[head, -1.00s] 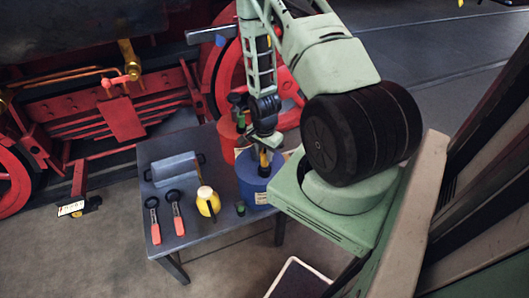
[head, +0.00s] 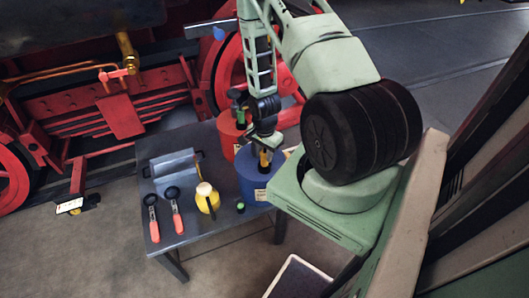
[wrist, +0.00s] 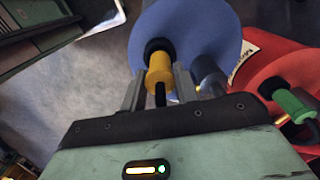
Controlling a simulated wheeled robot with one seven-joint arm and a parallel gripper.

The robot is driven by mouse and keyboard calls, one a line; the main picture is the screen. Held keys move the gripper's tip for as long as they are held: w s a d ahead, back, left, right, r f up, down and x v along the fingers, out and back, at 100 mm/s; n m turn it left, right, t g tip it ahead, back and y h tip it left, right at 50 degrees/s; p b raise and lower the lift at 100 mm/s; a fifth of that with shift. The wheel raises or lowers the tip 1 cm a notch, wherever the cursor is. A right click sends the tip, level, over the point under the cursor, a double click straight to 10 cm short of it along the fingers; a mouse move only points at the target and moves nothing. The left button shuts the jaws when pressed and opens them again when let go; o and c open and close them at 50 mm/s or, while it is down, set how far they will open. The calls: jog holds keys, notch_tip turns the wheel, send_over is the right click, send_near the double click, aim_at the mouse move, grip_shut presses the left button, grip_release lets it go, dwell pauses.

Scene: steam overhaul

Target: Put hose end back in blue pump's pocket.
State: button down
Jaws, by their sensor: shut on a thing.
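The blue pump (head: 255,188) stands on the grey table, and its round top fills the upper middle of the wrist view (wrist: 205,28). My gripper (head: 265,150) is over the pump's top, pointing down. In the wrist view its two fingers (wrist: 160,88) are closed around the yellow hose end (wrist: 160,74), which has a black collar and a black hose. The hose end overlaps the pump's top in the picture. I cannot tell whether it touches the pump. A grey-blue cylinder (wrist: 208,76) shows right of the fingers, partly hidden; I cannot tell whether it is the pocket.
The red pump (head: 228,134) stands behind the blue one, with a green hose end (wrist: 291,102). On the table (head: 190,232) are a grey metal holder (head: 174,165), two red-handled tools (head: 177,222), a yellow bottle (head: 205,202) and a small green-topped item (head: 240,207). Red locomotive wheels stand behind.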

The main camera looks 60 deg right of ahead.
jog(key=c, duration=1)
grip_release()
jog(key=shift+o, duration=0.2)
jog(key=shift+r, duration=0.1)
notch_tip(320, 180, up, 17)
jog(key=b, duration=0.1)
jog(key=shift+b, duration=0.35)
jog(key=shift+a+r, duration=0.1)
